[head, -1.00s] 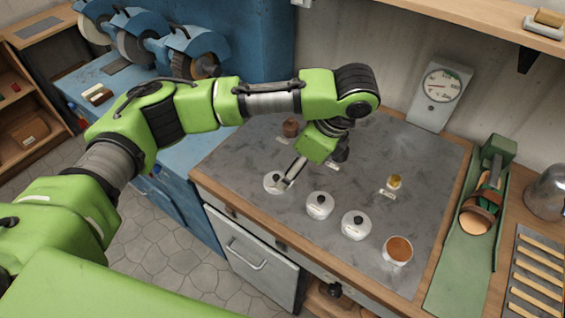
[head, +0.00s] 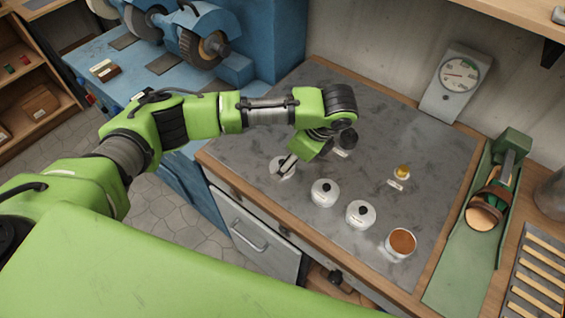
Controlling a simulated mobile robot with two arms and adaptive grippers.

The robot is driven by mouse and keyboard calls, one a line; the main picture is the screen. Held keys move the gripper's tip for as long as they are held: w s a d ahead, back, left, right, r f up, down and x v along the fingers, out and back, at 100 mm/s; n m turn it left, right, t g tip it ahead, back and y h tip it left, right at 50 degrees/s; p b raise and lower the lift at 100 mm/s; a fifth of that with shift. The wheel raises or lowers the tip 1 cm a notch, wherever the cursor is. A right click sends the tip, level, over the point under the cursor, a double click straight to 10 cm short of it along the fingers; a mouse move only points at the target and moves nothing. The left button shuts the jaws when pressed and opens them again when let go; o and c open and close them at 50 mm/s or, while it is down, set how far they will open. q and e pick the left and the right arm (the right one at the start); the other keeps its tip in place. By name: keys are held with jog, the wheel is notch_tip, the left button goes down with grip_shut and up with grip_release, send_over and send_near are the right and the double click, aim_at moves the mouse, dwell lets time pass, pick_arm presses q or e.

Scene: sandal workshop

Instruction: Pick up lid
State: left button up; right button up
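Several small white pots stand in a slanting row on the grey bench top (head: 420,130). The leftmost (head: 276,171) is partly hidden by my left gripper (head: 287,166), whose fingertips are at its top, by the lid's knob. I cannot tell whether they touch it, or how far they are parted. Two pots further right wear white lids with black knobs, the middle lid (head: 325,187) and the right lid (head: 360,210). The rightmost pot (head: 400,245) has no lid and shows orange-brown contents. My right gripper is out of view.
A small yellow item (head: 402,171) and a dark round item (head: 347,138) are further back. A dial gauge (head: 456,80) stands by the wall. Blue grinding machines (head: 190,35) are at the back left.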

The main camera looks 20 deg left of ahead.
aim_at(275, 162)
pick_arm(q)
jog(key=shift+x, duration=1.15)
jog(key=shift+a+f+p, duration=0.1)
jog(key=shift+f+p, duration=0.2)
jog(key=shift+f, duration=0.1)
jog(key=shift+c, duration=1.1)
jog(key=c, duration=0.8)
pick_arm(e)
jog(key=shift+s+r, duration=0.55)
pick_arm(q)
jog(key=shift+o, duration=0.2)
